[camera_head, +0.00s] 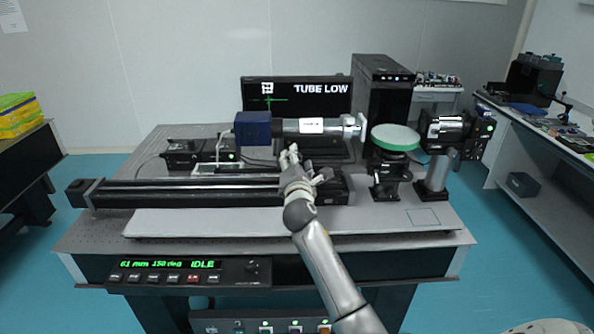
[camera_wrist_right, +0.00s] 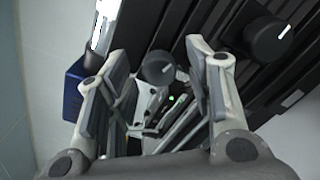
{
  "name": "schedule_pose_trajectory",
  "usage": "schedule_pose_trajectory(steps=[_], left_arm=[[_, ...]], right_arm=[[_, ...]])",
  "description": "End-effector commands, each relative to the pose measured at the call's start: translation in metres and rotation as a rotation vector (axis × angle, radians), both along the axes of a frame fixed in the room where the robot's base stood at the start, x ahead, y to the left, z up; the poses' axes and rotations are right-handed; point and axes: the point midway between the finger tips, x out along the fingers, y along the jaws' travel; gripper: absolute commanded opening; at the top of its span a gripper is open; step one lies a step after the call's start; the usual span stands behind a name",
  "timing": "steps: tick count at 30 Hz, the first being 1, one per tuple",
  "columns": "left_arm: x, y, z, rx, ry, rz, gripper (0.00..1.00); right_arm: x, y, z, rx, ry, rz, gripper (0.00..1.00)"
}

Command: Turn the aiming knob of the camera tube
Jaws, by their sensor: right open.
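The camera tube (camera_head: 312,126) is a horizontal silver cylinder with a blue box (camera_head: 253,129) at its left end. The blue box also shows at the left of the right wrist view (camera_wrist_right: 74,92). My right gripper (camera_head: 292,158) is just below the tube in the head view. A larger black knob (camera_wrist_right: 268,38) with a white mark lies to the right. My left gripper is out of view.
A monitor (camera_head: 320,89) behind the tube reads "TUBE LOW". A long black rail (camera_head: 180,192) runs along the table (camera_head: 85,232). The front panel (camera_head: 188,272) shows "IDLE".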

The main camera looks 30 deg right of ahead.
Motion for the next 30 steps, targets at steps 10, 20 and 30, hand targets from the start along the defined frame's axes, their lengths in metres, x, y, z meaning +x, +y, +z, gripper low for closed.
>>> schedule_pose_trajectory(steps=[10, 20, 30], left_arm=[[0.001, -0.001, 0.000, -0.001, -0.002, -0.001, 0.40], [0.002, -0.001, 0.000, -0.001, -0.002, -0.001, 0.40], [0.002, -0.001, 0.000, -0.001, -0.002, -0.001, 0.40]], right_arm=[[-0.047, 0.029, -0.001, 0.001, 0.002, 0.002, 0.48], [-0.091, 0.057, -0.001, 0.001, 0.001, 0.002, 0.48], [-0.100, 0.061, -0.001, 0.001, 0.002, 0.000, 0.48]])
